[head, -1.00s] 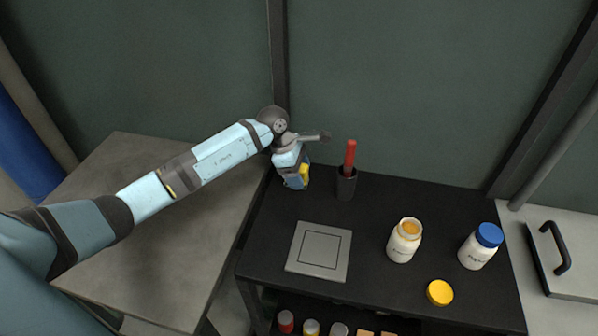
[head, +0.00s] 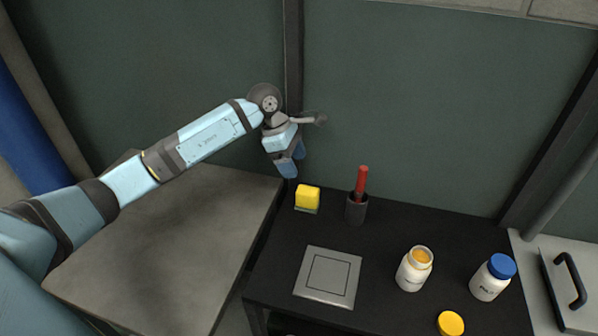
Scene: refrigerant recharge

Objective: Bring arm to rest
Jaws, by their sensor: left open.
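My left arm reaches in from the left in the head view. My left gripper (head: 291,165) is open and empty, raised above the back left corner of the black table (head: 400,235). A yellow sponge-like block (head: 307,198) with a green underside sits on the table just below and right of the gripper, apart from it. My right gripper does not show.
A dark cup (head: 356,209) holds a red-handled tool (head: 362,181). A grey square plate (head: 328,277), an open bottle (head: 414,269), a blue-capped bottle (head: 492,278) and a yellow lid (head: 450,323) are on the black table. A grey table (head: 160,250) stands left, a black-handled panel (head: 570,285) right.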

